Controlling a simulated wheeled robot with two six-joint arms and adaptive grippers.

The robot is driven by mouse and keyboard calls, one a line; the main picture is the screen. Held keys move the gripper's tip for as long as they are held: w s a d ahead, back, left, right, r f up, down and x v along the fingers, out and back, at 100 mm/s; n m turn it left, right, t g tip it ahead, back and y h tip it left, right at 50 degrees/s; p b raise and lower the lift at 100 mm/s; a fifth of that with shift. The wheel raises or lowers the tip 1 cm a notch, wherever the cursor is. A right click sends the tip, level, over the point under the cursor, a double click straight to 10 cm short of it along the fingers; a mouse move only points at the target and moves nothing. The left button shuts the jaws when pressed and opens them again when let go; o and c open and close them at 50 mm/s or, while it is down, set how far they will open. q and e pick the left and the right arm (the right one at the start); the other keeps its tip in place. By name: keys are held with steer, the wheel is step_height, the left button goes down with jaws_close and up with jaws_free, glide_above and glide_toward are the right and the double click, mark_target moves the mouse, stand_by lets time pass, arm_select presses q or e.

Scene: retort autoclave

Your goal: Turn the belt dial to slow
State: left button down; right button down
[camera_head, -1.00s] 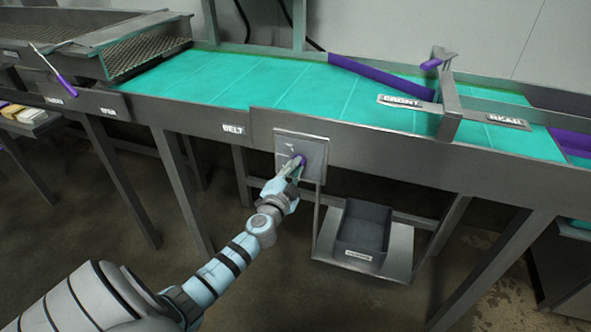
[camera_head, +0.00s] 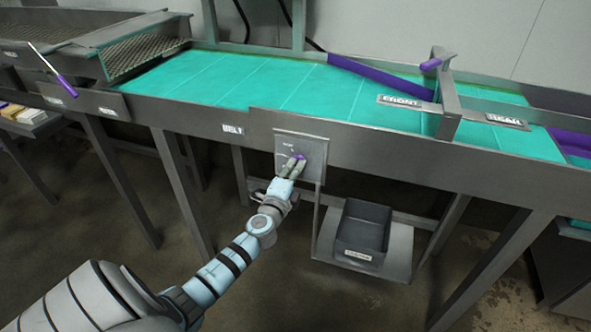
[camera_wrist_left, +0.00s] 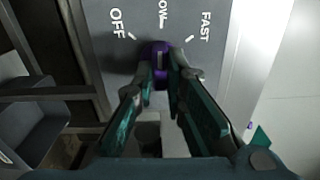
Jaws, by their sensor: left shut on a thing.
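The belt dial (camera_wrist_left: 158,58) is a purple knob on a grey panel (camera_head: 315,148) on the front of the conveyor. It also shows in the head view as a small purple spot (camera_head: 300,156). The panel reads OFF at left, a partly cut-off "OW" at top middle, and FAST at right. The pale line on the knob stands about upright, toward the middle word. My left gripper (camera_wrist_left: 160,75) is shut on the dial, one finger on each side. It also shows at the panel in the head view (camera_head: 295,166). My right gripper is out of view.
The turquoise belt (camera_head: 270,85) runs above the panel, with FRONT and REAR labels at right. A dark bin (camera_head: 363,228) sits on a low shelf below right of the panel. A purple-handled lever (camera_head: 66,85) is at far left. Steel legs stand under the conveyor.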

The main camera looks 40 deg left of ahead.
arm_select(q)
steer(key=shift+m, duration=0.3)
steer(key=shift+f, duration=0.1)
steer(key=c, duration=1.6)
jaws_free()
steer(key=shift+c, duration=0.2)
steer(key=v, duration=1.2)
